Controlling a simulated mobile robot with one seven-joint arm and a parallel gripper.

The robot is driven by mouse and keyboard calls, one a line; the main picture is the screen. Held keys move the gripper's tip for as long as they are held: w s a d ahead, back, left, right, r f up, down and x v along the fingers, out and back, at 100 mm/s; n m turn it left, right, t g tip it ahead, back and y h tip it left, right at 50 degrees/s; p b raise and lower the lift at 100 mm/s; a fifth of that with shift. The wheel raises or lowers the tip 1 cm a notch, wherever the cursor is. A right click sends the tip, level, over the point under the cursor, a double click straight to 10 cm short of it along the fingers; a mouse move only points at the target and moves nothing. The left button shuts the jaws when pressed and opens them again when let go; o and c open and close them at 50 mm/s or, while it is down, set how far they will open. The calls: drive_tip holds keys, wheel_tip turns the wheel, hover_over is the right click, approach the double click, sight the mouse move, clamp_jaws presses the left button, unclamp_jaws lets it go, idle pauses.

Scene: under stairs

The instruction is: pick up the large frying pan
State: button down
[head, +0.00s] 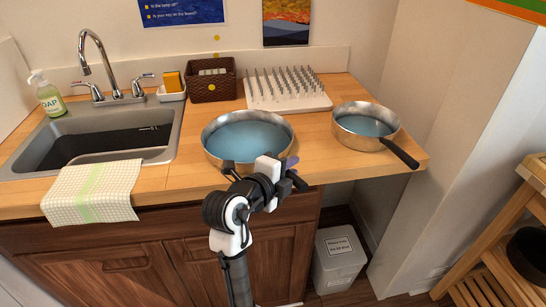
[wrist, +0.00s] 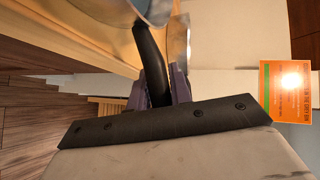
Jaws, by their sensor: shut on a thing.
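The large frying pan (head: 248,137), with a steel side and a blue-grey inside, is at the counter's front, left of the smaller pan. My gripper (head: 289,166) is at its front right, shut on its black handle. In the wrist view the handle (wrist: 151,60) runs down between the purple fingers of my gripper (wrist: 162,88), and part of the pan's rim shows at the top. My arm hides some of the pan's front side. I cannot tell whether the pan's base touches the counter.
A smaller pan (head: 365,126) stands to the right, its handle pointing toward the counter's front right corner. A spiked white rack (head: 288,103) and a wicker basket (head: 212,88) stand behind. The sink (head: 110,143) with a cloth (head: 93,190) is left. A bin (head: 340,262) stands below.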

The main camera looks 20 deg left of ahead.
drive_tip(key=shift+r, duration=0.2)
wheel_tip(320, 180, up, 20)
drive_tip(key=b, duration=0.1)
drive_tip(key=shift+f, duration=0.2)
idle(1.1)
drive_tip(key=c, duration=1.8)
unclamp_jaws()
clamp_jaws()
drive_tip(key=shift+s, duration=0.1)
